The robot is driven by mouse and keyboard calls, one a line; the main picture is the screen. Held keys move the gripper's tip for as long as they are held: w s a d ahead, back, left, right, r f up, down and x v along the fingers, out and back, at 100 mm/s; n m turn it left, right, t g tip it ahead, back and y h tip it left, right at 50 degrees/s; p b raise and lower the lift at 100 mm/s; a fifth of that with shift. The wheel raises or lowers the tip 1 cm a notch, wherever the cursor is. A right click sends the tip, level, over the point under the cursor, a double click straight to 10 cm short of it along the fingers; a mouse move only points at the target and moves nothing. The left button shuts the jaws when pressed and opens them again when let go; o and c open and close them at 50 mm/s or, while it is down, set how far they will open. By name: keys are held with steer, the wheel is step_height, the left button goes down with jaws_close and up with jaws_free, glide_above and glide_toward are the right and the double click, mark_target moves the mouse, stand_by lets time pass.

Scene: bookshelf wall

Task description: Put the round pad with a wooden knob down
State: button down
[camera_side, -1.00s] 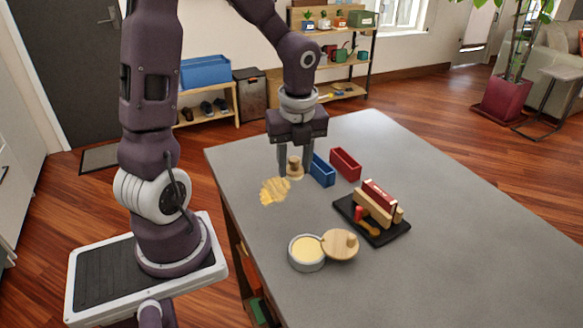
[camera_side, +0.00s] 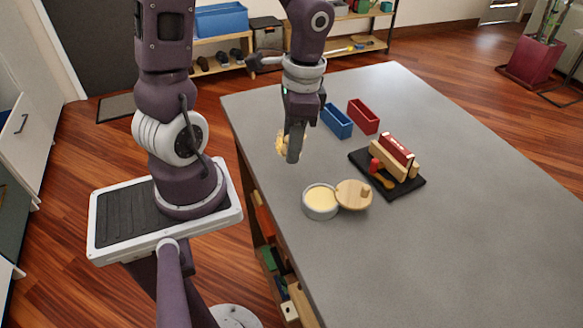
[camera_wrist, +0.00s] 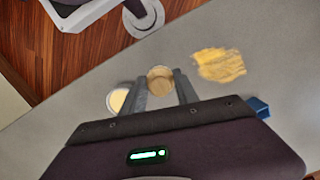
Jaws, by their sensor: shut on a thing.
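My gripper (camera_wrist: 160,84) is shut on the round pad with a wooden knob (camera_wrist: 159,77). In the wrist view the pad shows as a small tan disc between the two fingers. In the side view my gripper (camera_side: 293,158) stands over the table beside the yellowish smear, and its fingers hide most or all of the pad. I cannot tell whether the pad touches the table. The smear (camera_side: 279,143) is partly covered by my gripper there; in the wrist view it lies right of the fingers (camera_wrist: 220,65).
An open round tin of pale yellow stuff (camera_side: 320,203) stands nearer the camera, its wooden lid (camera_side: 352,197) beside it. The near right tabletop is clear.

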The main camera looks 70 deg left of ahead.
mark_target(290, 176)
step_height(290, 176, down, 6)
steer(key=shift+f, duration=0.15)
steer(key=shift+f, duration=0.1)
steer(key=c, duration=0.9)
jaws_free()
steer(key=r, duration=0.4)
steer(key=w+r, duration=0.1)
steer(key=r, duration=0.8)
steer(key=shift+w+d, duration=0.15)
steer(key=shift+d, duration=0.15)
steer(key=s+d+r+n+t, duration=0.1)
steer(key=s+d+r+t, duration=0.1)
steer(key=s+d+r+n+t, duration=0.1)
steer(key=s+d+r+t, duration=0.1)
steer(key=r, duration=0.1)
steer(key=s+d+r+n+t, duration=0.1)
steer(key=s+d+r+t, duration=0.1)
steer(key=s+r+t, duration=0.1)
steer(key=shift+d, duration=0.15)
